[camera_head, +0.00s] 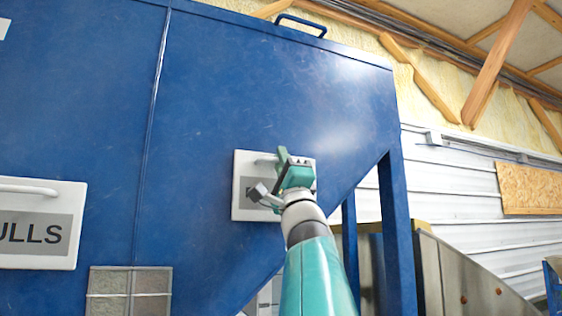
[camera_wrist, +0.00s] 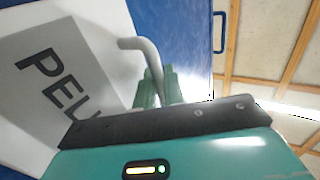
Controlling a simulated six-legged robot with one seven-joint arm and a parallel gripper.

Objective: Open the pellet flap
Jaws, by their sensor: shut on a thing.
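The pellet flap (camera_head: 243,205) is a white panel with a grey label on the sloping-bottomed blue hopper in the head view. In the wrist view the flap (camera_wrist: 112,38) shows large, with the letters "PEL" readable on its label. Its light grey bar handle (camera_wrist: 141,46) runs down between the fingers. My gripper (camera_wrist: 158,88) is shut on the handle. In the head view my gripper (camera_head: 283,158) is at the upper part of the flap and hides much of its label. I cannot tell whether the flap stands away from the hopper.
A second white flap (camera_head: 40,258) with a handle and a label ending in "ULLS" is at the left. A grid window (camera_head: 129,292) is below. The blue hopper (camera_head: 260,80) has legs at the right, beside a metal chute (camera_head: 455,278).

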